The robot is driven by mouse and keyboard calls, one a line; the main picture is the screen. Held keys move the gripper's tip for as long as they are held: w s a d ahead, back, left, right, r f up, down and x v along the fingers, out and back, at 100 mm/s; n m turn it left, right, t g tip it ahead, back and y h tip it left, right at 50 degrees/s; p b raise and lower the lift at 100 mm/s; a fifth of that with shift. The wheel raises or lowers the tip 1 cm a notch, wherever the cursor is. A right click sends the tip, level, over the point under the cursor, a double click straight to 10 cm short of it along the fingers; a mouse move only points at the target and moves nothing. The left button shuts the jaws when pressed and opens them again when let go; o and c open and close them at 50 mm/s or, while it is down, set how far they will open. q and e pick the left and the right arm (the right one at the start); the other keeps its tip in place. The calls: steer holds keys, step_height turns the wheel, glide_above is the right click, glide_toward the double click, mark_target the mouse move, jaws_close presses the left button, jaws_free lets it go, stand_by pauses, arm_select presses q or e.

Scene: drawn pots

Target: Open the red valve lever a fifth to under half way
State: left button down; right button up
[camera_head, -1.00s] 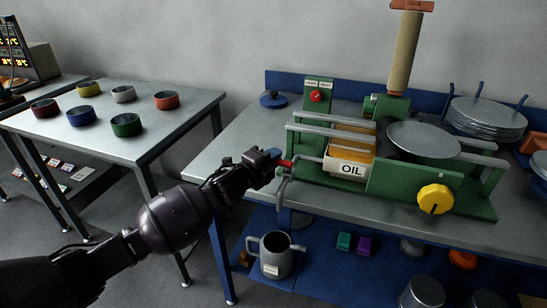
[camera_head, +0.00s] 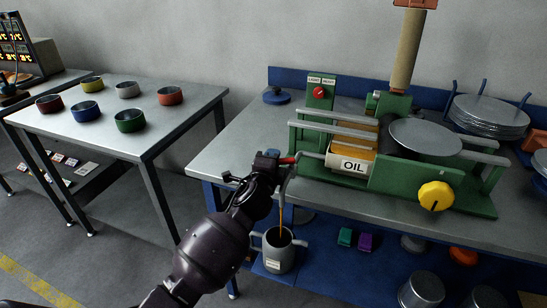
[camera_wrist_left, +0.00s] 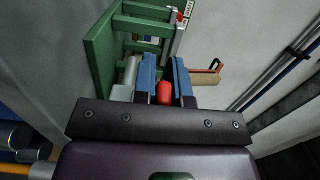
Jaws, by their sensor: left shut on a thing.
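The red valve lever (camera_head: 289,160) is on the pipe at the left end of the green press, beside the tank labelled OIL (camera_head: 349,165). My left gripper (camera_head: 271,158) is shut on the lever. In the left wrist view the red lever (camera_wrist_left: 165,93) sits between the blue fingers (camera_wrist_left: 164,65). A thin amber stream (camera_head: 281,217) runs from the bent grey spout (camera_head: 284,185) down into the grey two-handled jug (camera_head: 278,256) below. The lever's exact angle is partly hidden by my gripper. My right gripper is not in view.
The green press (camera_head: 410,182) with a yellow knob (camera_head: 435,196) stands on the grey bench (camera_head: 232,150). A stack of plates (camera_head: 488,114) is behind at right. Several coloured bowls stand on the left table (camera_head: 165,130). Small blocks and metal pots are on the blue lower shelf.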

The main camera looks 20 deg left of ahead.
arm_select(q)
steer(key=shift+s+n+y, duration=0.15)
steer(key=shift+n+y, duration=0.15)
steer(key=shift+y, duration=0.1)
steer(key=c, duration=1.2)
jaws_free()
steer(key=shift+o, duration=0.2)
steer(key=s+d, duration=0.1)
steer(key=s, duration=0.9)
steer(key=shift+s+p, duration=0.35)
